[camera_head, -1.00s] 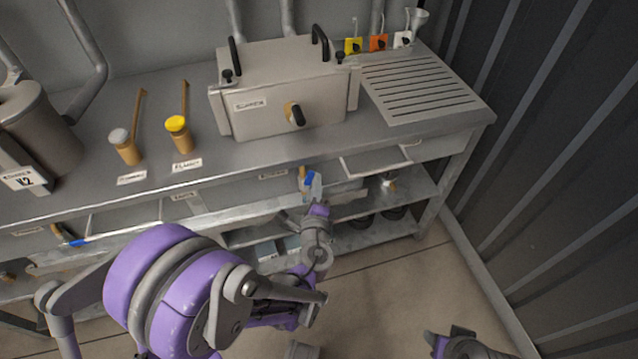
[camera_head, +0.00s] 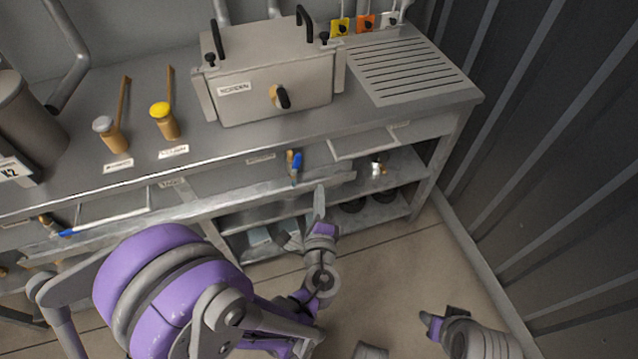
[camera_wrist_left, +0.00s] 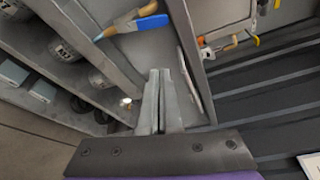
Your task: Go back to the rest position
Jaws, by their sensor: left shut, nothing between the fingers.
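My left gripper (camera_head: 320,192) is in front of the grey bench, near the lower shelves. Its fingers are together and empty; the left wrist view shows them side by side (camera_wrist_left: 160,78).
The bench (camera_head: 250,142) carries a metal box (camera_head: 265,88) with a black-tipped knob, white and yellow topped mallets (camera_head: 165,121) and a slotted plate (camera_head: 410,70). A ribbed dark wall (camera_head: 540,150) closes the right. The floor (camera_head: 400,265) is clear.

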